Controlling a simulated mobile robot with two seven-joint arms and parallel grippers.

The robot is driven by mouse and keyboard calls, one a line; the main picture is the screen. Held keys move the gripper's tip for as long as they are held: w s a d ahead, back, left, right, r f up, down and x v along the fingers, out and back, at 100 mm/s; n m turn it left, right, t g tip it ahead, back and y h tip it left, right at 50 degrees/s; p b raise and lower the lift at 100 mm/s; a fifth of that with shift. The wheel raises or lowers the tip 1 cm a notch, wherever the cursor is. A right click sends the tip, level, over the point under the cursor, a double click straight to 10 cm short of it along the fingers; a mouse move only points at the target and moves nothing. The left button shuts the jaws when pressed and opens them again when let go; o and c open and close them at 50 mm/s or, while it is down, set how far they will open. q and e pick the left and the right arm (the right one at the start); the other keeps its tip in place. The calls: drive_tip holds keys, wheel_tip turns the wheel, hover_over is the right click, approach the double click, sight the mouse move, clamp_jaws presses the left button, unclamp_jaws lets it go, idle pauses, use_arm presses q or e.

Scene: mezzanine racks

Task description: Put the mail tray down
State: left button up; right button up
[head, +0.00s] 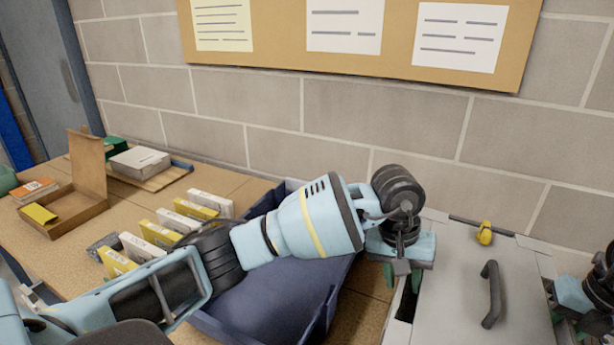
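What is under the grey piece is hidden.
A dark blue bin (270,300) lies on the brown table under my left arm. Several small yellow and white boxes (150,234) stand left of it. An open cardboard box (75,205) and a grey box (140,161) are farther left. A brick wall (340,115) closes the back.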

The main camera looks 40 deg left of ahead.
use_arm(q)
drive_tip(key=shift+v, duration=2.25)
use_arm(e)
drive_tip(key=shift+r, duration=0.15)
use_arm(q)
drive_tip(key=shift+f, duration=0.1)
use_arm(e)
wheel_tip(320, 180, up, 12)
drive_tip(key=d, duration=0.2)
drive_tip(key=shift+s+d+f, duration=0.15)
drive_tip(key=shift+d+f, duration=0.05)
drive_tip(key=shift+r, duration=0.1)
